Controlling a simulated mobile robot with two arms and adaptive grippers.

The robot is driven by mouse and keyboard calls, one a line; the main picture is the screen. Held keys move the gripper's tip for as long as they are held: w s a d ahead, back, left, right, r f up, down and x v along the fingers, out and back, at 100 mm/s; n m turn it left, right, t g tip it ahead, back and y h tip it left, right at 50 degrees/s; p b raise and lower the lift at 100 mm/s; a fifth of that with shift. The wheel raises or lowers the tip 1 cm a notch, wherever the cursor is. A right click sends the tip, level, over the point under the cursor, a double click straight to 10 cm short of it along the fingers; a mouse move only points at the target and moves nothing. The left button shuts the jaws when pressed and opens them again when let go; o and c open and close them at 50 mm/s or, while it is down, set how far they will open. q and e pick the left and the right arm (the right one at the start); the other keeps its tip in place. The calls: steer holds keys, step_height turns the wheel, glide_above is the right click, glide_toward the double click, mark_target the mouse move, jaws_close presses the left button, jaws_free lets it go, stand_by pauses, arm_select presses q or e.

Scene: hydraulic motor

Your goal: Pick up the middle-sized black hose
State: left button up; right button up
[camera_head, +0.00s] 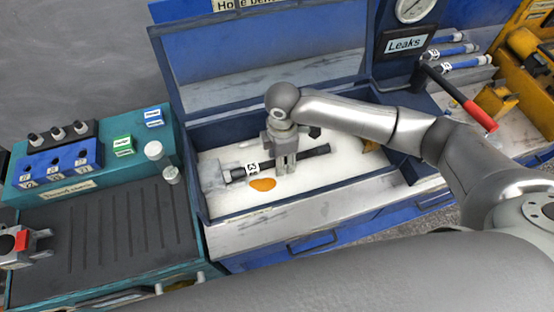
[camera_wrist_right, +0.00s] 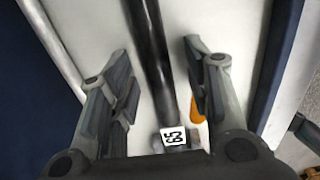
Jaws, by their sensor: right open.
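A black hose (camera_head: 310,155) with a white number label lies on the white floor of an open blue box (camera_head: 215,222). My right gripper (camera_head: 285,168) points down over the hose, its fingers open. In the right wrist view the hose (camera_wrist_right: 152,55) runs between the two spread fingers (camera_wrist_right: 158,85), closer to the left one, and its label (camera_wrist_right: 173,138) is near the bottom. I cannot tell how far the fingertips are above it. A grey gripper-like part with a red patch at the left edge seems to be my left gripper (camera_head: 38,245); its finger state is unclear.
An orange puddle (camera_head: 262,184) lies beside the hose. The box's raised lid (camera_head: 265,55) stands behind. A teal bench (camera_head: 105,235) with buttons is at left.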

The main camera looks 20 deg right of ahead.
jaws_close()
steer(key=shift+r, duration=0.15)
stand_by(0.4)
